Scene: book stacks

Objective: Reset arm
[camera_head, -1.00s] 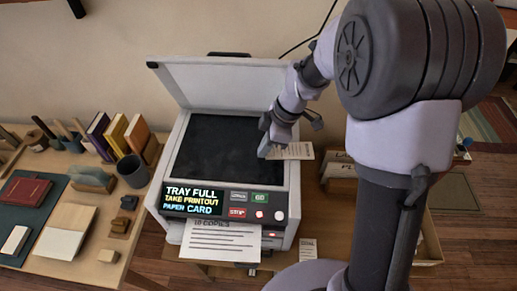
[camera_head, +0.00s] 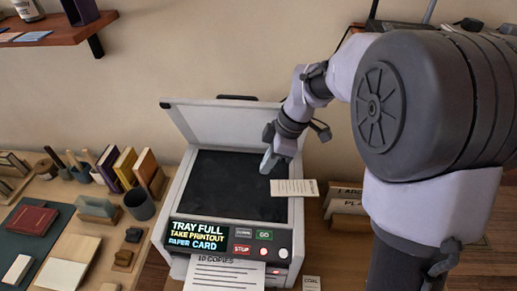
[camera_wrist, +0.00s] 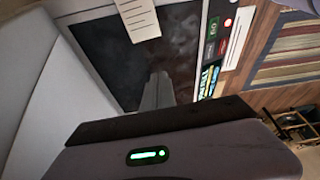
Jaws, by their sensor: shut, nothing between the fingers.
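My gripper (camera_head: 267,163) is shut and empty, just above the right part of the copier's dark glass. The copier (camera_head: 173,204) stands with its lid (camera_head: 235,128) raised. Its display reads "TRAY FULL", "TAKE PRINTOUT" and "PAPER CARD". A small printed sheet (camera_head: 294,187) lies at the right edge of the glass, close to the gripper and apart from it; it also shows in the wrist view (camera_wrist: 139,18). A printout marked "10 COPIES" (camera_head: 222,275) sticks out at the copier's front. In the wrist view the dark glass (camera_wrist: 110,65) lies beyond the gripper body.
A wooden desk (camera_head: 105,269) at left holds books (camera_head: 124,165), a dark cup (camera_head: 139,204), a red book (camera_head: 31,219) and small items. A wall shelf (camera_head: 55,32) is at the upper left.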

